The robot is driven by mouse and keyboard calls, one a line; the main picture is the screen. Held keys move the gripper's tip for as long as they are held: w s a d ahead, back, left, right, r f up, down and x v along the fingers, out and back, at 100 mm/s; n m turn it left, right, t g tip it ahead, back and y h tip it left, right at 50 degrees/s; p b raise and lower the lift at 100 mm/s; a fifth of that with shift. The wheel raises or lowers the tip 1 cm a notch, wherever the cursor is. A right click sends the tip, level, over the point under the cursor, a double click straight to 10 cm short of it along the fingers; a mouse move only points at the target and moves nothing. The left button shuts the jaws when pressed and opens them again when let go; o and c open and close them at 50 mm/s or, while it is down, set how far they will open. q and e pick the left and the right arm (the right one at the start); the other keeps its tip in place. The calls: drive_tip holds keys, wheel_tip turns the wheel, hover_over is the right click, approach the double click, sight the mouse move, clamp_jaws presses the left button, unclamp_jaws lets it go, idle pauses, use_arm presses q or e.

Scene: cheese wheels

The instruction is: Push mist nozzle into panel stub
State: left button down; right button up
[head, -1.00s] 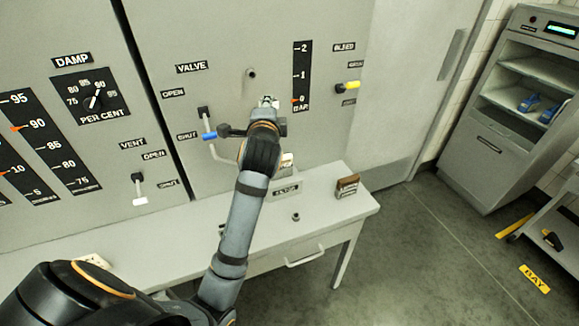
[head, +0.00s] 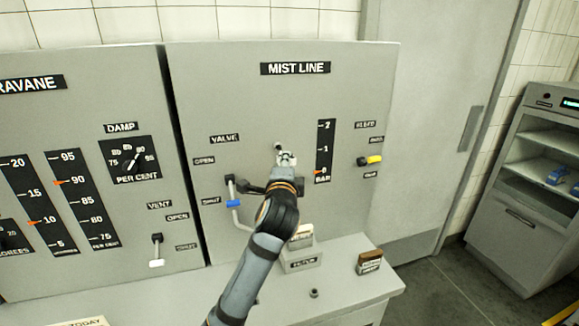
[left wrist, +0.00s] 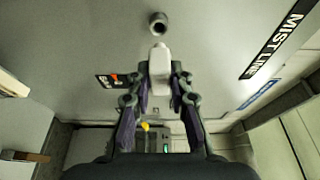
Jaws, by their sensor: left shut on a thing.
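The mist nozzle (left wrist: 160,68) is a pale, rounded piece between the fingers of my left gripper (left wrist: 160,82), which is shut on it. In the left wrist view its free end points at the panel stub (left wrist: 158,25), a short dark-mouthed pipe on the grey panel. A gap shows between nozzle and stub in that view. In the head view the panel stub (head: 278,147) is just above my left gripper (head: 285,160), and the nozzle is mostly hidden there. My right gripper is in neither view.
The grey MIST LINE panel (head: 260,100) bears a valve lever with a blue grip (head: 233,203) left of my arm, a bar gauge (head: 324,150) and a yellow-tipped bleed lever (head: 373,160) to the right. A filter block (head: 300,260) and a brown box (head: 369,262) stand on the bench.

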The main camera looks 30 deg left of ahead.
use_arm(q)
drive_tip(key=shift+w+a, duration=0.85)
drive_tip(key=shift+a, duration=0.1)
drive_tip(key=shift+p, duration=0.75)
idle(0.7)
drive_tip(key=shift+w+a+p, duration=0.6)
drive_tip(key=shift+w+a, duration=0.4)
drive_tip(key=shift+a, duration=0.2)
idle(0.5)
drive_tip(key=c, duration=1.1)
unclamp_jaws()
drive_tip(key=shift+c, duration=0.2)
